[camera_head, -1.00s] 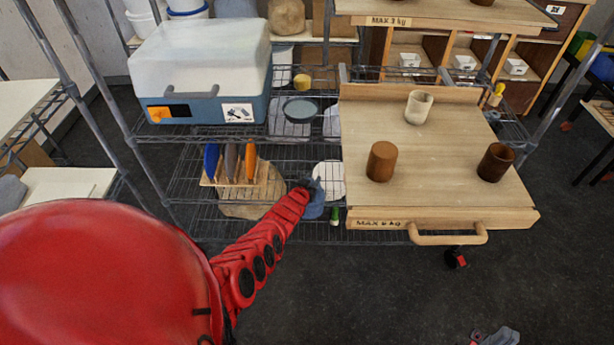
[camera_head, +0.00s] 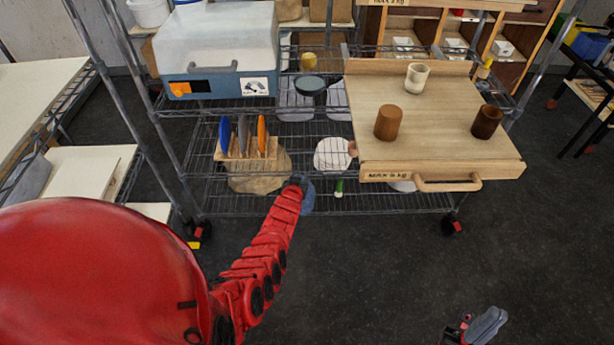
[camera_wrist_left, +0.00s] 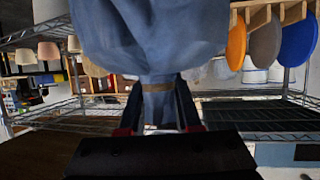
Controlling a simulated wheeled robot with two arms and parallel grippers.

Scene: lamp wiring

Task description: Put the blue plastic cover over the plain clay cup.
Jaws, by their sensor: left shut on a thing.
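The blue plastic cover (camera_wrist_left: 150,38) hangs large and close in the left wrist view. Its gathered neck is pinched in my left gripper (camera_wrist_left: 158,92). In the head view the cover (camera_head: 308,196) shows small and bluish at the end of my red left arm, in front of the rack's lower shelf. A cream cup (camera_head: 416,78), a mid-brown cup (camera_head: 388,123) and a dark brown cup (camera_head: 486,122) stand apart on the wooden board (camera_head: 440,100). I cannot tell for sure which is the plain clay one. My right gripper (camera_head: 484,328) is low at bottom right; its jaws are unclear.
The board has a front handle (camera_head: 447,185) and sits on the wire rack (camera_head: 330,208). A blue-and-white box (camera_head: 217,60) and a wooden holder with coloured discs (camera_head: 248,148) are left of it. The dark floor (camera_head: 400,260) in front is clear.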

